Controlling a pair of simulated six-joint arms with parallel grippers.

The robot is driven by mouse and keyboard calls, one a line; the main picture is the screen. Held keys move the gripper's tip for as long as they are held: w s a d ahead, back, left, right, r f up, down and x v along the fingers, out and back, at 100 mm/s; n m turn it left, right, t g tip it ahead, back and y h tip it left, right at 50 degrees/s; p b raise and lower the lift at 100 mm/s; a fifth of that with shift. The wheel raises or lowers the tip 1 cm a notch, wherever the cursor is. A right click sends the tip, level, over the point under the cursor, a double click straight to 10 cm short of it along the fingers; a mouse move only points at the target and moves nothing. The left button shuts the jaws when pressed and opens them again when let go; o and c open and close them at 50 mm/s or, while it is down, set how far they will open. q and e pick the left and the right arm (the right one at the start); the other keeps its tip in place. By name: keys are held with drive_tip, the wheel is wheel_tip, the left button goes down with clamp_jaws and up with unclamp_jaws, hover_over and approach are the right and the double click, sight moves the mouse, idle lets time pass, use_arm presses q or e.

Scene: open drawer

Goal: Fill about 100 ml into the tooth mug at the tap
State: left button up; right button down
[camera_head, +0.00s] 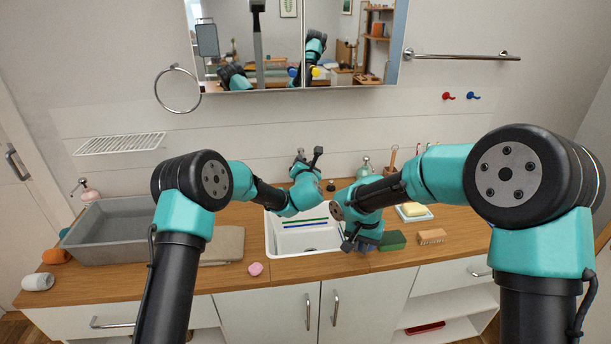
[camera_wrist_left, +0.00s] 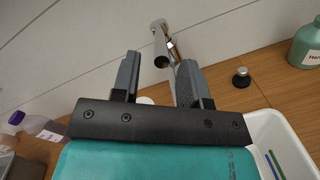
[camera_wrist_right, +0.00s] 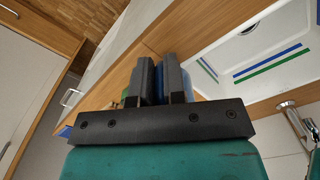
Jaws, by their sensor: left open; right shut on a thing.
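The white sink (camera_head: 272,240) is set in the wooden counter, with a blue and a green line on its wall. The chrome tap (camera_wrist_left: 171,50) stands behind it in the left wrist view. My left gripper (camera_head: 309,156) is open, its two fingers (camera_wrist_left: 155,80) apart and empty near the tap; contact cannot be told. My right gripper (camera_head: 358,243) is shut on a blue thing (camera_wrist_right: 188,84), seemingly the tooth mug, at the sink's front right edge. The fingers hide most of it, so its contents and tilt cannot be told.
A green block (camera_head: 391,240) and a tan brush (camera_head: 432,236) lie right of the sink. A soap dish (camera_head: 414,213) is behind them. A grey tub (camera_head: 110,235), a folded cloth (camera_head: 222,244) and a pink ball (camera_head: 255,269) are left. A green bottle (camera_wrist_left: 307,47) stands behind the sink.

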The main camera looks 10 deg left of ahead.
use_arm(q)
drive_tip(key=v, duration=0.7)
drive_tip(key=shift+s, duration=0.4)
drive_tip(key=shift+d+f, duration=0.1)
use_arm(e)
drive_tip(key=shift+r, duration=0.1)
